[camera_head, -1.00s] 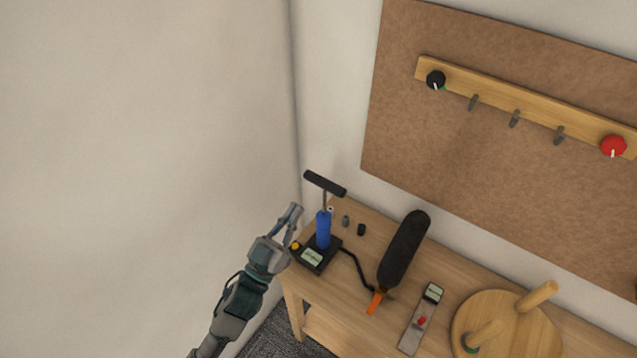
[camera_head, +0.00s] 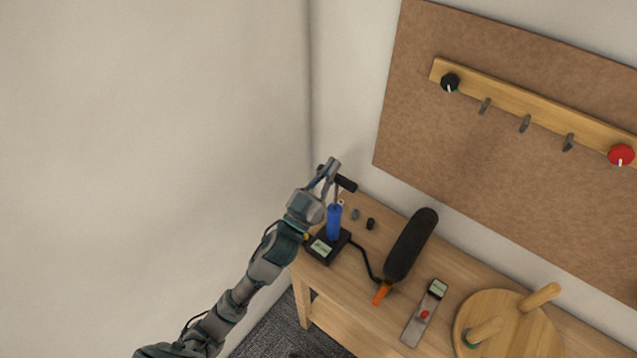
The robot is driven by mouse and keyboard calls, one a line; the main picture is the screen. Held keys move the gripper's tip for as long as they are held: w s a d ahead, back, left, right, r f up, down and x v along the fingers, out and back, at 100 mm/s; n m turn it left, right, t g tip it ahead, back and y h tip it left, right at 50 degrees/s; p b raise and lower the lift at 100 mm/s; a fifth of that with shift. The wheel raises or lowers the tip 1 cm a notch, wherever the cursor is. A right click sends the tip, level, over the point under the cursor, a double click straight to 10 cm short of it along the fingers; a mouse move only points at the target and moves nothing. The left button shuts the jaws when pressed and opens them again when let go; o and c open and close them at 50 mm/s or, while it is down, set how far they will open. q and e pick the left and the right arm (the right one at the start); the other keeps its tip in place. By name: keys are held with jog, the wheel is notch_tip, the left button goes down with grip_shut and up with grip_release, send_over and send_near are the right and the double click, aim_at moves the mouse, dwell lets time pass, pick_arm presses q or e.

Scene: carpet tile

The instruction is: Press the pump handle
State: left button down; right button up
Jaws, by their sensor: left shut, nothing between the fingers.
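The pump stands upright at the table's left back corner. It has a blue cylinder (camera_head: 334,222), a black base (camera_head: 327,246) with a small display, and a black T-shaped pump handle (camera_head: 346,184) on a thin rod, raised above the cylinder. My left gripper (camera_head: 331,170) is shut and empty. In the picture its fingers overlap the left and middle part of the handle and hide some of it. I cannot tell whether they touch it. My right gripper is not in view.
A black hose runs from the pump towards a black cylinder with an orange tip (camera_head: 411,245). A grey device with a red knob (camera_head: 424,314) and a round wooden board with pegs (camera_head: 508,322) lie further right. A wall is close on the left.

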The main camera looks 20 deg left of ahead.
aim_at(336, 193)
pick_arm(q)
notch_tip(336, 193, down, 4)
jog(key=shift+w+d, duration=0.1)
jog(key=shift+d, duration=0.05)
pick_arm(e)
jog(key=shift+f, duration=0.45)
